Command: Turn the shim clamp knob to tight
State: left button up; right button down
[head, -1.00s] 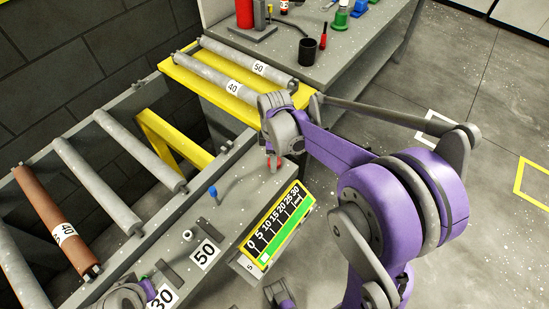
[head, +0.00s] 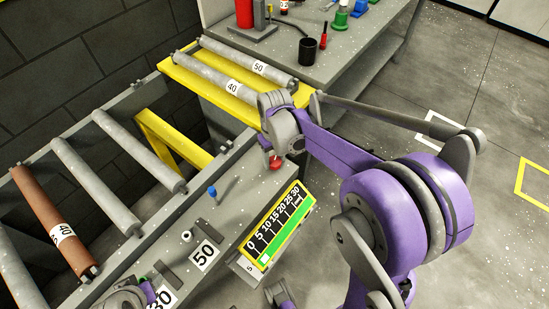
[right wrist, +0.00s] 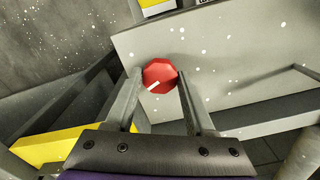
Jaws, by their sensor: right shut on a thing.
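The red clamp knob (head: 275,163) sits on the grey bench beside the rollers. In the right wrist view the knob (right wrist: 159,73) has flat facets and a white pointer line slanting to its lower left. My right gripper (head: 274,152) is over the knob, and in the wrist view its two fingers (right wrist: 159,82) stand on either side of it, shut on it. In the head view the gripper body hides part of the knob. No tight or loose label shows. A purple and grey part of mine is at the bottom left; no left fingers show.
A blue-topped pin (head: 212,191) stands to the left. Grey rollers (head: 140,150) and a brown roller (head: 52,219) line the left. A black cup (head: 307,51) stands on the rear bench.

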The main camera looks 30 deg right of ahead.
aim_at(274, 160)
pick_arm(q)
jog(key=shift+f, duration=0.15)
pick_arm(e)
jog(key=m, duration=0.5)
jog(key=shift+m, duration=0.3)
pick_arm(q)
jog(key=shift+f+b, duration=0.15)
jog(key=shift+b, duration=0.15)
pick_arm(e)
jog(key=m, duration=0.4)
jog(key=shift+m, duration=0.7)
jog(key=shift+c, duration=1.3)
grip_release()
pick_arm(q)
jog(key=shift+r+p, duration=0.65)
jog(key=shift+r, duration=0.05)
pick_arm(e)
notch_tip(274, 160, up, 11)
jog(key=shift+f, duration=0.1)
